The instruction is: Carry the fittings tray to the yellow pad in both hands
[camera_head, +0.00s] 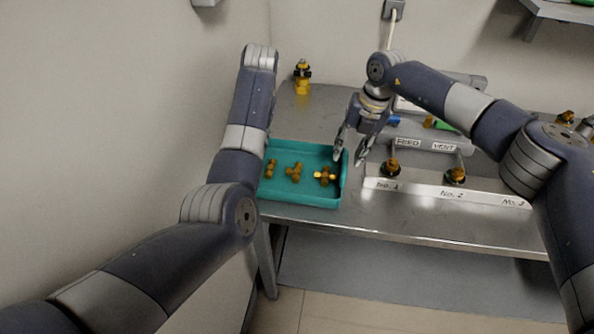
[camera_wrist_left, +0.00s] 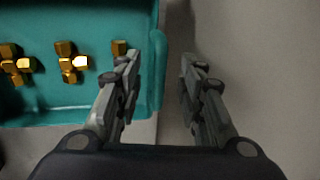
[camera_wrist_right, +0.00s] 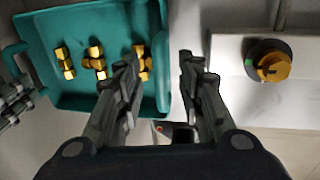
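The teal fittings tray (camera_head: 300,197) sits at the left end of the metal table, with three brass fittings (camera_head: 294,171) lying in it. My right gripper (camera_head: 350,160) is open at the tray's right side. In the right wrist view its fingers (camera_wrist_right: 160,65) are parted, one over the tray and one outside the right wall. My left gripper is hidden behind its own arm in the head view. In the left wrist view its fingers (camera_wrist_left: 160,68) are open on either side of the tray's left wall. I see no yellow pad.
A white labelled rack (camera_head: 420,190) with brass-and-black fittings stands close to the tray's right. A yellow-and-black fitting (camera_head: 302,80) stands at the back left. A wall is close on the left.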

